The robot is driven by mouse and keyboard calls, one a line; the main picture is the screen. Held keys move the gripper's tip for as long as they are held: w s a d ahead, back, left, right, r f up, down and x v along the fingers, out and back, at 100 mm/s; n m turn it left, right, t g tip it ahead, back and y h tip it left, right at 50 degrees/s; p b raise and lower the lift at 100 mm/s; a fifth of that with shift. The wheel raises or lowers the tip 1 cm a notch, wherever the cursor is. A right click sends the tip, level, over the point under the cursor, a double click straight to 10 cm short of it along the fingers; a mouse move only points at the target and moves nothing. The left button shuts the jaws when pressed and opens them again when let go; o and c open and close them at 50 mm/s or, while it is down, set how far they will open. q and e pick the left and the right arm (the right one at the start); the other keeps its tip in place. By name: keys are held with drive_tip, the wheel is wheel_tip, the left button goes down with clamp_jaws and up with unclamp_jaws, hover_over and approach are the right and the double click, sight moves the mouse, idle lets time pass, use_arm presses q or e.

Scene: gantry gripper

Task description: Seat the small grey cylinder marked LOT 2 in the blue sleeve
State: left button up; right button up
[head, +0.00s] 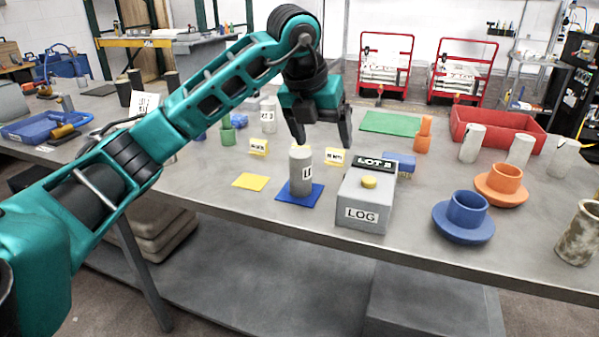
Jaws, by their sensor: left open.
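A small grey cylinder (300,178) stands upright on a blue square mat (283,190) near the table's front edge. My left gripper (321,138) is open and empty, fingers pointing down, above and slightly right of the cylinder's top. My right gripper is not in view.
A grey box (364,214) marked LOG, with a yellow button and a LOT 2 display, stands between mat and blue sleeve. An orange sleeve (503,178) stands behind the blue one. A red tray (500,125), several grey cylinders (472,145) and a mottled cylinder (577,235) stand right.

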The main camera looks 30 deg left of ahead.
use_arm(q)
drive_tip(key=n+y, duration=0.1)
drive_tip(key=y, duration=0.1)
approach(300, 152)
drive_tip(key=x, duration=0.4)
drive_tip(key=d+x, duration=0.1)
drive_tip(key=x, duration=0.1)
drive_tip(key=shift+f, duration=0.2)
drive_tip(key=shift+a+b+x, duration=0.2)
drive_tip(key=shift+x, duration=1.3)
drive_tip(key=shift+a+b+x, duration=0.15)
drive_tip(key=shift+a+x, duration=0.1)
drive_tip(key=shift+x, duration=1.3)
drive_tip(key=shift+s, duration=0.1)
drive_tip(key=c, duration=1.4)
drive_tip(key=shift+r, duration=0.15)
drive_tip(key=shift+r, duration=0.1)
